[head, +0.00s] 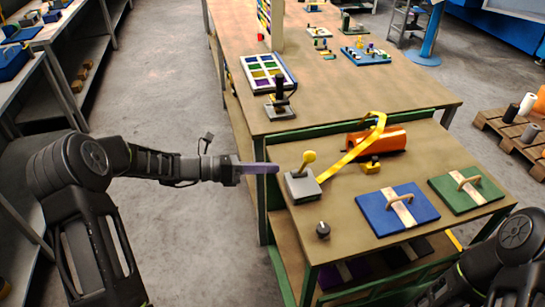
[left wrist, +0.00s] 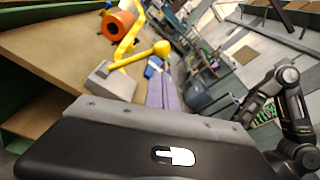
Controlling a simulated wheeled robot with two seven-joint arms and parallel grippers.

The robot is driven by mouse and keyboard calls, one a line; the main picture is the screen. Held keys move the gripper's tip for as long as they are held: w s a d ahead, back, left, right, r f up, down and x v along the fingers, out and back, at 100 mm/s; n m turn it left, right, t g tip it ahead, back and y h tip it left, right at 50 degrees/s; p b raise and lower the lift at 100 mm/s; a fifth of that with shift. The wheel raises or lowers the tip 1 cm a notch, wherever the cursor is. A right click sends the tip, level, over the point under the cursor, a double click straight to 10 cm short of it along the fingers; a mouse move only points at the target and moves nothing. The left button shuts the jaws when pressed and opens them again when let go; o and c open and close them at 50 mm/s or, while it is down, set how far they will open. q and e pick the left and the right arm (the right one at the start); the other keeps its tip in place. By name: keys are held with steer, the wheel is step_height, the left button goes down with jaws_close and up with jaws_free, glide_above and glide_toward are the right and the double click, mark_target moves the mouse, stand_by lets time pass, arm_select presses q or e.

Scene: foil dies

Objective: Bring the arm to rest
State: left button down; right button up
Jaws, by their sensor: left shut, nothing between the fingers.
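My left arm reaches in from the left in the head view. Its gripper (head: 276,169) is shut and empty, with the pale purple fingers together and pointing right. The fingertips are at the left edge of the near table, just left of a grey block with a yellow ball-topped lever (head: 301,187). I cannot tell whether they touch it; a small gap seems to show. In the left wrist view the shut fingers (left wrist: 160,92) show beside the same grey block (left wrist: 111,82). Part of my right arm shows at the lower right of the head view; its gripper is out of view.
An orange roll (head: 376,141) with a yellow strip lies behind the lever block. A blue lidded panel (head: 375,216), a green one (head: 445,194) and a black knob (head: 323,230) sit on the near table. Open floor (head: 175,90) lies left of the tables.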

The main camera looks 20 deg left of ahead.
arm_select(q)
steer(key=s+f+m+g+y, duration=0.2)
steer(key=s+f+m+y, duration=0.35)
steer(key=f, duration=0.75)
steer(key=s+f+m+g+y, duration=0.35)
steer(key=s+f+m, duration=0.35)
steer(key=f, duration=0.6)
steer(key=s+d+f+m+b, duration=0.1)
steer(key=s+d+f+m, duration=0.3)
steer(key=s, duration=0.5)
steer(key=s+d+f+m+g+y+b, duration=0.1)
steer(key=s+d+f+m, duration=0.3)
steer(key=s+d+m, duration=0.3)
steer(key=s+m, duration=0.3)
steer(key=shift+d+m+y, duration=0.3)
steer(key=shift+d+m, duration=0.05)
